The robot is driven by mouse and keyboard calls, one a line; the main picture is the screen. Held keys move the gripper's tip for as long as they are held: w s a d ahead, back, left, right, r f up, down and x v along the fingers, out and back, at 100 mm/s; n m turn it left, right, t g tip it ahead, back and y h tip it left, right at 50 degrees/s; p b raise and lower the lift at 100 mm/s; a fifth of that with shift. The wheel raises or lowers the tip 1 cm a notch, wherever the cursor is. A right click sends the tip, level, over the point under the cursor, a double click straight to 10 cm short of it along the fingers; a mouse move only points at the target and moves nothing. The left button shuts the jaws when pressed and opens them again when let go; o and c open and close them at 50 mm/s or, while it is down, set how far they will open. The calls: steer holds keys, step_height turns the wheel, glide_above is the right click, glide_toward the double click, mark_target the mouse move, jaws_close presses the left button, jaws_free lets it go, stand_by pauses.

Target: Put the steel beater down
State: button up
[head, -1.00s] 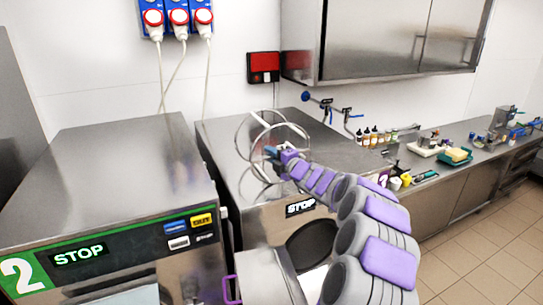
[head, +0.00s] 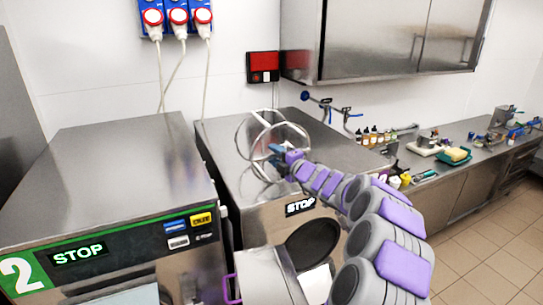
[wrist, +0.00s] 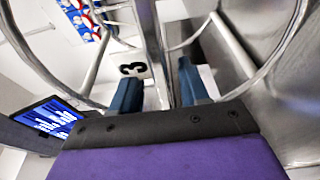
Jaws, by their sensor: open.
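The steel beater (head: 281,123), a frame of shiny curved bars, is on the flat steel top of the right-hand batch freezer (head: 225,160). My gripper (head: 274,151) is at the beater, above the front part of that top. In the wrist view my gripper (wrist: 158,82) is open, with one blue finger on each side of a straight bar of the beater (wrist: 151,40). Whether either finger touches the bar I cannot tell. My gripper and arm hide part of the beater's lower right side in the head view.
A second freezer (head: 110,165) marked 2 stands at the left, its top bare. A steel wall cabinet (head: 375,45) hangs at upper right. A counter (head: 470,160) with bottles and a yellow sponge runs right. Free steel surface lies behind the beater.

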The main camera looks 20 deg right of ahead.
steer(key=v, duration=0.9)
steer(key=shift+s+b, duration=0.3)
steer(key=shift+s, duration=0.15)
